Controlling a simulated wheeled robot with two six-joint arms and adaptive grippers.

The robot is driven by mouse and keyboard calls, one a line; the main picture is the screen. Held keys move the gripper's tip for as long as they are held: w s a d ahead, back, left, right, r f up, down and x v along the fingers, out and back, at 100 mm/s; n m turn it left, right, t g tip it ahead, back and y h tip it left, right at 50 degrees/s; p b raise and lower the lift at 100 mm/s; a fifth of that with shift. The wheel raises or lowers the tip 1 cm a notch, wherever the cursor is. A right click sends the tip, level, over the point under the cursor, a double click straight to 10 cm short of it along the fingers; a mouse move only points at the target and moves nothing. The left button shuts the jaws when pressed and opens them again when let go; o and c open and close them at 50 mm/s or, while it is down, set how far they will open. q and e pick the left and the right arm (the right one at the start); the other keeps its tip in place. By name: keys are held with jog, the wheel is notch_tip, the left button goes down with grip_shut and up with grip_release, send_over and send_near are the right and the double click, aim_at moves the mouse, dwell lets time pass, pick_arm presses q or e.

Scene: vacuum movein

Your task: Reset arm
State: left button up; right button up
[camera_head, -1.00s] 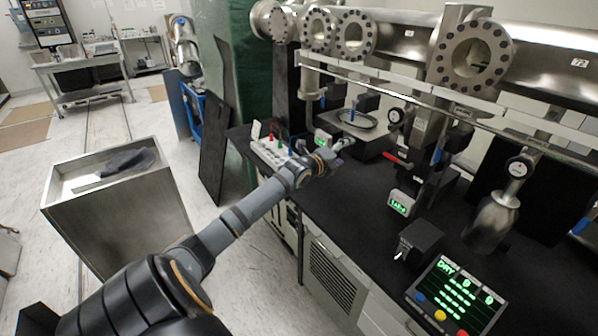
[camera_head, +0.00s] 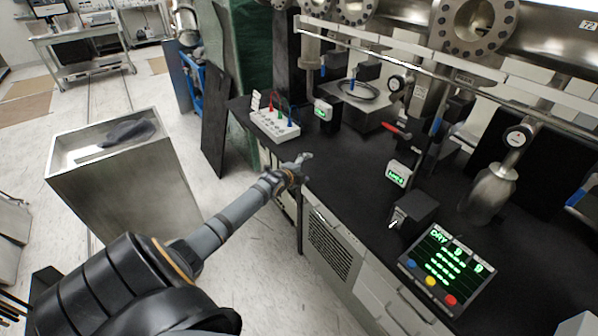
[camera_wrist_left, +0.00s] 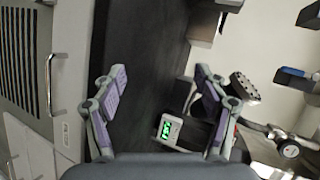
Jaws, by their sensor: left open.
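My left arm comes in from the lower left in the head view, and my left gripper (camera_head: 300,164) is over the front edge of the black bench (camera_head: 345,205). In the left wrist view the left gripper (camera_wrist_left: 160,90) has its two fingers wide apart with nothing between them. The black bench top shows between and beyond the fingers. A small box with a green display (camera_wrist_left: 166,130) shows beside the right-hand finger in that view. My right gripper is in neither view.
A white block with red, green and blue plugs (camera_head: 275,123) stands on the bench's left end. A control panel (camera_head: 447,262) and a small black switch box (camera_head: 413,212) are at the front right. Steel pipes and valves line the back. A metal bin (camera_head: 120,190) stands left.

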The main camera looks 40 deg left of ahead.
pick_arm(q)
jog(key=shift+s+a+f, duration=0.15)
jog(key=shift+s+f, duration=0.2)
jog(key=shift+f, duration=0.2)
jog(key=s+d+f+n+g, duration=0.1)
jog(key=s+f+n+g, duration=0.15)
jog(key=s+f, duration=0.5)
jog(key=s+d+f+n+g, duration=0.1)
jog(key=s+d+f+n, duration=0.3)
jog(key=f, duration=0.7)
jog(key=s+a+f+n+g, duration=0.1)
jog(key=s+f+g, duration=0.1)
jog(key=s+f, duration=0.6)
jog(key=s+d+f+n+g, duration=0.2)
jog(key=s+d+f, duration=0.3)
jog(key=s, duration=0.6)
jog(key=s+d+f+n+g, duration=0.2)
jog(key=s+d+f, duration=0.3)
jog(key=s, duration=0.6)
jog(key=s+d+f+n+g+h, duration=0.1)
jog(key=s+d+f+n+g, duration=0.1)
jog(key=s+d+f, duration=0.4)
jog(key=s+f+n, duration=0.1)
jog(key=s+f, duration=0.1)
jog(key=s, duration=0.3)
